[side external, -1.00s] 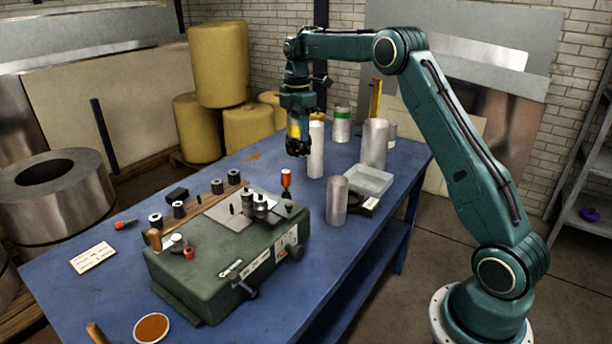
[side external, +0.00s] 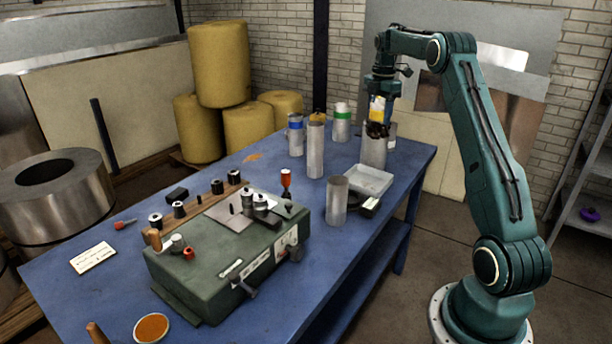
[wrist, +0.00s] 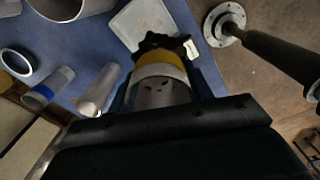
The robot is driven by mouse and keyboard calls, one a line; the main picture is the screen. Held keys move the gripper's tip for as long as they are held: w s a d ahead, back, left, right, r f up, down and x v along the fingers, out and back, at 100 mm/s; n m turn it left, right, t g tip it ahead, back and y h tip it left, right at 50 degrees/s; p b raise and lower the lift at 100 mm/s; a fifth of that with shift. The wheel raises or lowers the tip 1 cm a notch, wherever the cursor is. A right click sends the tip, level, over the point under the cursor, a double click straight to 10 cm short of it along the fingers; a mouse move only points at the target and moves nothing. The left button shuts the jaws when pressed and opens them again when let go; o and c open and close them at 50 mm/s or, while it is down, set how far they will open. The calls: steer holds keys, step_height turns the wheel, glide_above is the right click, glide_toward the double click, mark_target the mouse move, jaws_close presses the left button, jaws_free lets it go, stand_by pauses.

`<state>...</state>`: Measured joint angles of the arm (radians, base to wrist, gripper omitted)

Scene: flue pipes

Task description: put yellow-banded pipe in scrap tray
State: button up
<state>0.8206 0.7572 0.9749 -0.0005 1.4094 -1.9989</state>
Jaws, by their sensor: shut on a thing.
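My gripper (side external: 377,130) is shut on the yellow-banded pipe (side external: 377,108), held high over the back right part of the table. The wrist view shows the pipe's yellow band (wrist: 158,72) and grey metal wall between my dark fingers (wrist: 160,42). Part of the pipe is hidden by the gripper. The scrap tray (side external: 385,189) appears to be the shallow pale tray at the table's right side; it is empty as far as I can see. In the side view my gripper is above and behind it. The tray also shows in the wrist view (wrist: 125,22).
A wide grey pipe (side external: 373,156) stands behind the tray, just below my gripper in the side view. A green machine (side external: 215,265) fills the front.

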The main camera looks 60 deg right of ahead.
mark_target(376, 137)
step_height(376, 137, down, 16)
steer(key=shift+r, duration=0.15)
stand_by(0.5)
steer(key=shift+f, duration=2.15)
steer(key=shift+f, duration=0.15)
steer(key=o, duration=1)
step_height(376, 137, up, 12)
steer(key=shift+r, duration=0.15)
